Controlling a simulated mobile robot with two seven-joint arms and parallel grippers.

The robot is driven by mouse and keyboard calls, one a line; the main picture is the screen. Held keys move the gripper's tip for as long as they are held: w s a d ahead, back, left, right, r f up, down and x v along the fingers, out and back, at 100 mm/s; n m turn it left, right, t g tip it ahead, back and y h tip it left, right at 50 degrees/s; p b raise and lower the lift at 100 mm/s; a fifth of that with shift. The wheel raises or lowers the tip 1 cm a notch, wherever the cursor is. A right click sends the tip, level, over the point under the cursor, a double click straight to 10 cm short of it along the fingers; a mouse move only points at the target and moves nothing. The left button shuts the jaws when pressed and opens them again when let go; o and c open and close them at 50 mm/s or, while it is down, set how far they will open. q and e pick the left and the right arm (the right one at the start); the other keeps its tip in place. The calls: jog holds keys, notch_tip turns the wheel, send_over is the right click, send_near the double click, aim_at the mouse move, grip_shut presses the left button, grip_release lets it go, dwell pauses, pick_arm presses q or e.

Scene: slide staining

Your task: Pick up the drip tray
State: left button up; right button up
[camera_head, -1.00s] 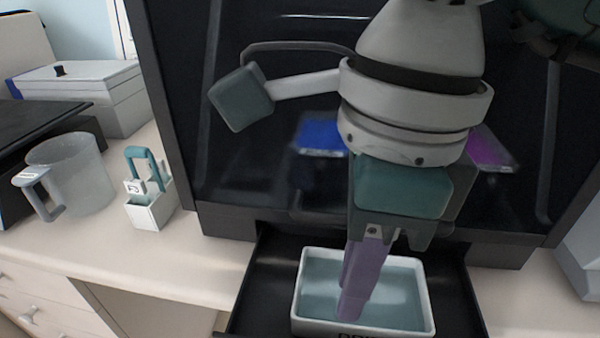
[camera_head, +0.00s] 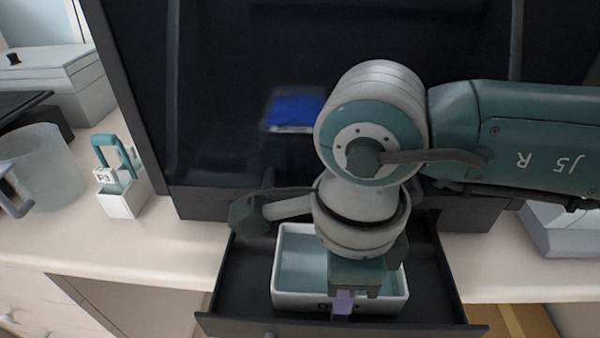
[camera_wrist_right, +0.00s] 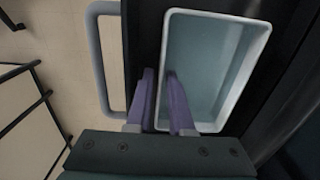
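The drip tray (camera_head: 287,299) is a white rectangular tray with a teal inside. It sits in a pulled-out black drawer. My right gripper (camera_head: 342,303) points down at the tray's front wall, its purple fingers partly hidden by the wrist in the head view. In the right wrist view, the fingers (camera_wrist_right: 162,75) stand on either side of the tray's wall (camera_wrist_right: 161,60), one outside and one inside. A small gap shows between them, so the gripper looks open around the wall. My left gripper is not in view.
The black drawer (camera_head: 235,290) has a grey handle (camera_wrist_right: 91,60) in front. A dark glass-fronted cabinet (camera_head: 230,120) stands behind it. A white holder with a teal handle (camera_head: 125,200) and a translucent jug (camera_head: 45,165) stand on the counter at left.

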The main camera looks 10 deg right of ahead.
grip_shut()
dwell(1.4)
